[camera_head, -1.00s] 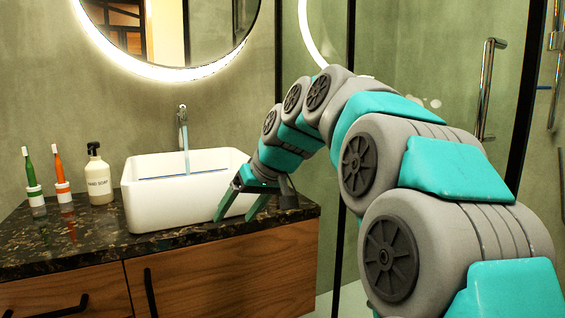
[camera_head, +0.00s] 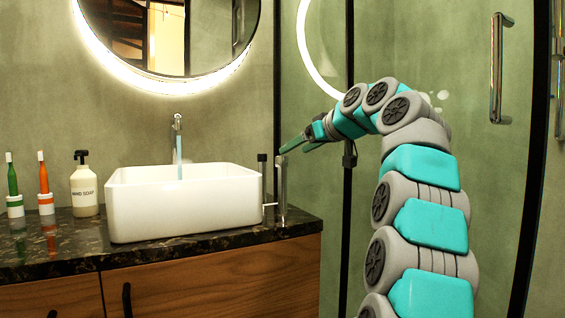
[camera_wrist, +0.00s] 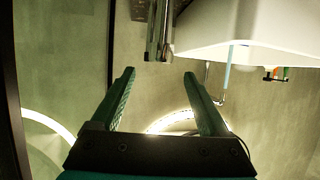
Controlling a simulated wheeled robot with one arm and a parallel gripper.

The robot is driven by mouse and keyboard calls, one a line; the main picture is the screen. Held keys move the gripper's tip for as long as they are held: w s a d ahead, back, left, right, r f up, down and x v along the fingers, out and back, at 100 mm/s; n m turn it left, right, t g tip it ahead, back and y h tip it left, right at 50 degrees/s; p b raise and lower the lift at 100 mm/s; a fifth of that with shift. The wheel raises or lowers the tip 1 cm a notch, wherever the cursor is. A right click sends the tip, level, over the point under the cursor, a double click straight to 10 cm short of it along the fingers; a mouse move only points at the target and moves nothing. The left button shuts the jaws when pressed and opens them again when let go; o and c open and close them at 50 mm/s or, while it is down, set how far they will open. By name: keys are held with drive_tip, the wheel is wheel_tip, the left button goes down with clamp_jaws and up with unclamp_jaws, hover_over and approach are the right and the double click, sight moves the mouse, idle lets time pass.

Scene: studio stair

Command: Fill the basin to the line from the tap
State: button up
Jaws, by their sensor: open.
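The white rectangular basin (camera_head: 185,208) stands on the dark counter in the head view; its inside is hidden by its front wall. The chrome tap (camera_head: 177,124) rises behind it, and a bluish water stream (camera_head: 179,159) runs down from the spout into it. A chrome upright post (camera_head: 281,182) with a thin side bar stands just right of the basin. My gripper (camera_head: 294,148) is open and empty, above and slightly right of the post. In the wrist view, which looks upside down, my open gripper (camera_wrist: 159,73) faces chrome posts (camera_wrist: 155,32), with the basin (camera_wrist: 245,28) at upper right.
A black-topped piece (camera_head: 262,172) stands beside the chrome post. A glass panel with a dark frame (camera_head: 348,215) lies to the right.

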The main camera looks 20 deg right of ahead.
sight(282, 157)
drive_tip(key=shift+x, duration=3.75)
clamp_jaws()
